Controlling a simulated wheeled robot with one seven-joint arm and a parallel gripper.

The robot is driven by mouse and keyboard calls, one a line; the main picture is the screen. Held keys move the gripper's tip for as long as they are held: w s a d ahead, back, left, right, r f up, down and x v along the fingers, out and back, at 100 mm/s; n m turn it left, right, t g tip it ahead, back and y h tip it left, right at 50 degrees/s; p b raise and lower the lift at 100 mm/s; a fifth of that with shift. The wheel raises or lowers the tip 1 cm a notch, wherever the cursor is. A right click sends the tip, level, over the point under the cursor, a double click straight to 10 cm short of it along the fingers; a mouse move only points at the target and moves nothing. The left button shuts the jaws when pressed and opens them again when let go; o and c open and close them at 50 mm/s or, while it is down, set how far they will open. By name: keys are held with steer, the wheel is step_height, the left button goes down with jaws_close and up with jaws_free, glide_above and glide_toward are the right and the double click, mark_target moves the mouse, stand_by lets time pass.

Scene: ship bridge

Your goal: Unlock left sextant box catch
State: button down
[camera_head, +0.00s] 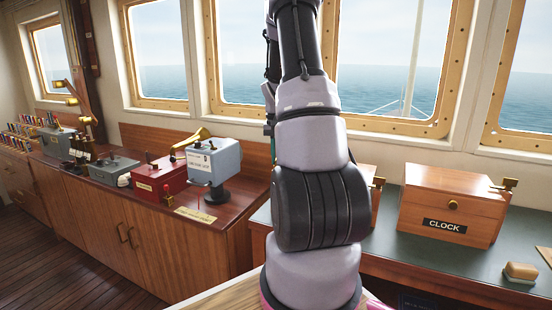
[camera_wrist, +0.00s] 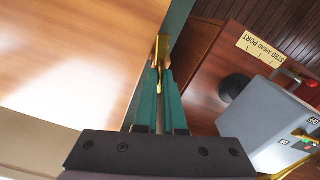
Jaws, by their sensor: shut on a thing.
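In the wrist view my gripper (camera_wrist: 161,78) has its two teal fingers closed together on a small brass catch (camera_wrist: 162,48). The catch sits at the edge of a wooden box (camera_wrist: 80,55), which fills the left of that view. In the head view the sextant box is mostly hidden behind my arm. Only its right edge (camera_head: 375,205) shows, with a brass catch (camera_head: 378,183) on that side. A sliver of my teal fingers shows left of my arm; the held catch is hidden there.
A wooden CLOCK box (camera_head: 452,205) stands right on the green counter (camera_head: 415,262), with a small wooden block (camera_head: 520,272) beside it. A grey-blue instrument (camera_head: 214,162) and a red box (camera_head: 160,180) stand on the left cabinet. The grey-blue instrument (camera_wrist: 268,125) is close in the wrist view.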

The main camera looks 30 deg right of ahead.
steer(key=shift+m, duration=2)
steer(key=c, duration=1)
jaws_free()
step_height(320, 180, up, 11)
steer(key=shift+f, duration=0.1)
